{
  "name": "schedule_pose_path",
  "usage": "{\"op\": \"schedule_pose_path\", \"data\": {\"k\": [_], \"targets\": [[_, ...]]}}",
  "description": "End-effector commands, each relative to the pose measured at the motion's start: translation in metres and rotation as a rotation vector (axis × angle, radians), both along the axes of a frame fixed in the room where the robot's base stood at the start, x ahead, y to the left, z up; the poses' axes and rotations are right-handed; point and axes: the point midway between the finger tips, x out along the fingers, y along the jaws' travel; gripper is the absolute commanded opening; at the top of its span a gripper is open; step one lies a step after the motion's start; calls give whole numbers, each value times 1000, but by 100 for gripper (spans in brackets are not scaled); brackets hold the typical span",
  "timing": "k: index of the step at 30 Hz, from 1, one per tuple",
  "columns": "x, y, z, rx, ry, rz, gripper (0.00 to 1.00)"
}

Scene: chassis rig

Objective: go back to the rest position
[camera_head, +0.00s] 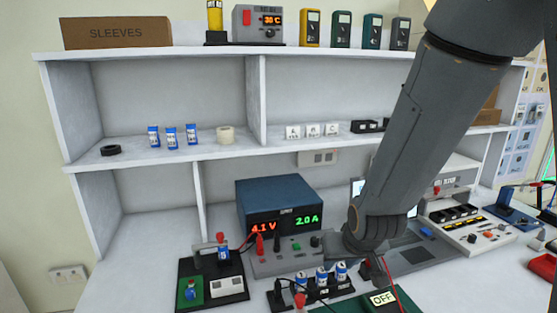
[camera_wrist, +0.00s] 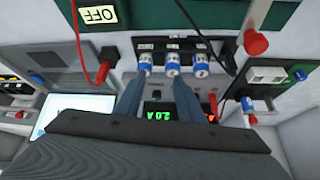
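My arm comes down from the upper right in the head view. My gripper (camera_head: 374,270) is low over the bench, in front of the power supply and right of the blue-white cells (camera_head: 321,277); the wrist mostly hides it. In the wrist view my gripper (camera_wrist: 158,82) shows two blue-grey fingers apart, with nothing visible between them but the background. The row of three cells (camera_wrist: 172,62) in a black holder appears just beyond the fingertips. I cannot tell whether the fingers touch any of them.
The blue power supply (camera_head: 275,203) reads 4.1 V and 2.0 A. An OFF sign (camera_head: 382,299) and red lead are close by the gripper. A black fixture (camera_head: 212,281) stands left, a grey tester (camera_head: 467,221) right. The shelf (camera_head: 330,144) rises behind the arm.

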Motion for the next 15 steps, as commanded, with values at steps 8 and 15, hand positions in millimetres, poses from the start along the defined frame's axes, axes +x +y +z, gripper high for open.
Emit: {"op": "schedule_pose_path", "data": {"k": [8,15], "targets": [[-73,-39,24,-16,233,-72,35],[-119,-45,20,-22,401,-85,35]]}}
